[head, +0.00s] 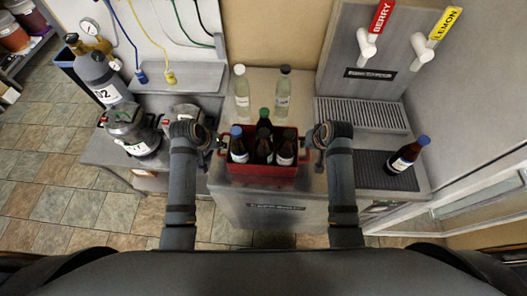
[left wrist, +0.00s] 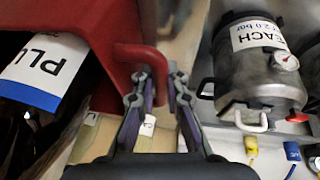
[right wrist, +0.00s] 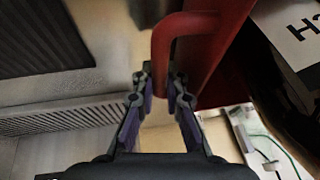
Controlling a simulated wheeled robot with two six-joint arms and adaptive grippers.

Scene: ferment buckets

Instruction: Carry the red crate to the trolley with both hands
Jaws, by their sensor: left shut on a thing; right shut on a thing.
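The red crate (head: 262,171) is on or just above the steel counter in the middle of the head view; I cannot tell which. It holds several dark bottles, with blue and green caps showing. My left gripper (head: 217,146) is at the crate's left side, shut on its red handle, which shows in the left wrist view (left wrist: 142,54). My right gripper (head: 309,146) is at the right side, shut on the other handle, seen in the right wrist view (right wrist: 163,45). I cannot make out a trolley in these views.
Two clear bottles (head: 242,92) (head: 283,92) stand behind the crate. A dark bottle (head: 407,155) with a blue cap stands on the mat at right, below the tap tower (head: 375,65). Steel kegs (head: 133,130) and a grey cylinder (head: 97,75) stand left. Tiled floor (head: 50,160) is open at left.

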